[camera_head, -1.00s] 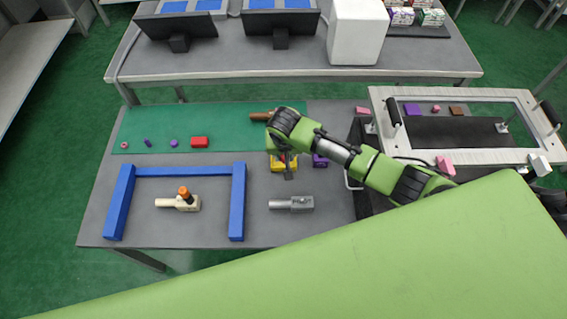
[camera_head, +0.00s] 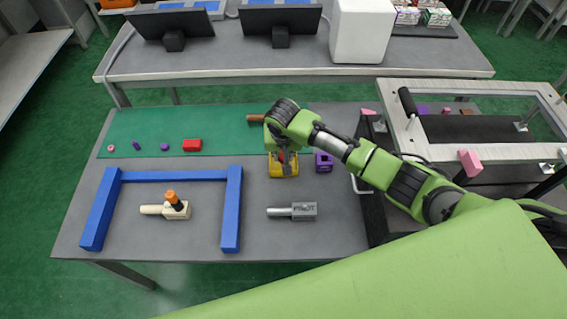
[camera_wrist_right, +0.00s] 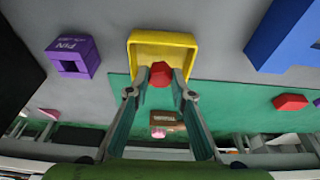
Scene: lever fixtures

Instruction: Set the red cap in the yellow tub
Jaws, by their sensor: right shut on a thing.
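The yellow tub (camera_head: 284,171) stands on the grey table, right of the blue frame; it also shows in the right wrist view (camera_wrist_right: 163,40). My right gripper (camera_wrist_right: 161,80) is shut on the red cap (camera_wrist_right: 161,73), which sits between its fingertips. In the head view the right gripper (camera_head: 283,158) points down at the tub and partly hides it. The cap overlaps the tub's near side in the wrist view; I cannot tell whether it is below the rim or touching the floor. My left gripper is not in view.
A purple block (camera_head: 323,162) stands close right of the tub. A grey lever part (camera_head: 303,211) lies in front. A blue frame (camera_head: 231,215) surrounds a cream lever part (camera_head: 176,210) on the left. A red block (camera_head: 192,145) lies on the green mat (camera_head: 225,122).

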